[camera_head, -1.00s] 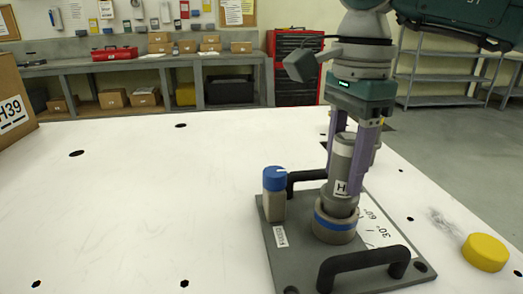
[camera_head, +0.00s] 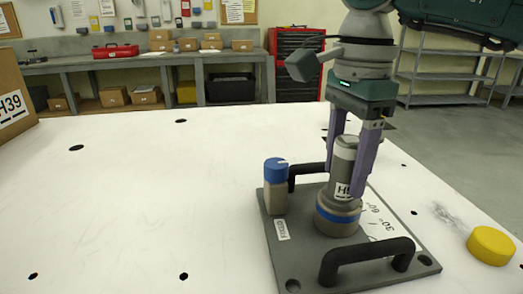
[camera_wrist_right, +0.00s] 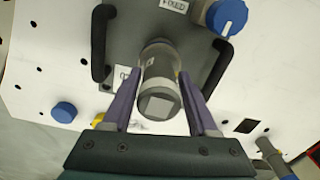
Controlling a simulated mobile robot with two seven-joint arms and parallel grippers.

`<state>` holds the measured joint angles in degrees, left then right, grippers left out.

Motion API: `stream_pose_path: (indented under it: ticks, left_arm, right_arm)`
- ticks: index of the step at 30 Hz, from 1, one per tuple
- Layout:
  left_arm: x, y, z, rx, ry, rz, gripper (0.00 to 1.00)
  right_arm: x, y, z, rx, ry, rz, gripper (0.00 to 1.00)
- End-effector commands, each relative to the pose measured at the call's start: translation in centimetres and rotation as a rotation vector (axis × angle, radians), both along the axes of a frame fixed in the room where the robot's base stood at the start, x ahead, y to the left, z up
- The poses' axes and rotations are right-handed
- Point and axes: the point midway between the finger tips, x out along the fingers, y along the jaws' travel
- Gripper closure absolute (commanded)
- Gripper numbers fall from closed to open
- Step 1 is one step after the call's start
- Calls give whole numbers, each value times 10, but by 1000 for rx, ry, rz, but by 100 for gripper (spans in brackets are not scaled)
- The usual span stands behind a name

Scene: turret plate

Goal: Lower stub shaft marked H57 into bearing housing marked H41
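The stub shaft (camera_head: 344,160) is a grey cylinder with a white label reading "H5", its last character hidden by a finger. It stands roughly upright with its lower end at the mouth of the bearing housing (camera_head: 336,226), a brown-grey ring with a blue band. How deep it sits inside is hidden. My right gripper (camera_head: 347,182) has its fingers on both sides of the shaft, shut on it. The wrist view shows the shaft (camera_wrist_right: 160,85) between the two fingers. The housing's marking is not readable. My left gripper is not in view.
The housing stands on a grey plate (camera_head: 302,262) with two black handles (camera_head: 368,262). A blue-capped post (camera_head: 275,190) stands beside it at left. A yellow disc (camera_head: 491,245) lies at right. A box marked H39 (camera_head: 12,95) is at far left. The white tabletop left is clear.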

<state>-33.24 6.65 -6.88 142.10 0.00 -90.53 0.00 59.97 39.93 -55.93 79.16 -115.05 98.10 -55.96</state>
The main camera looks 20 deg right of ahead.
Motion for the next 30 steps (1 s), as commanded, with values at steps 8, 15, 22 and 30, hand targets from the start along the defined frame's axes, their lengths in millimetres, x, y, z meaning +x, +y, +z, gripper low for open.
stream_pose_path:
  ticks: [8,15,22,30]
  left_arm:
    - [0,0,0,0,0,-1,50]
    - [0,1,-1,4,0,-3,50]
    - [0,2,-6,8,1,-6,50]
    - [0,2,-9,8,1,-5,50]
  right_arm:
    - [0,0,-1,-1,1,0,17]
    - [0,0,2,-1,2,0,17]
    - [1,0,42,-1,-4,0,17]
    - [0,0,89,0,-1,0,17]
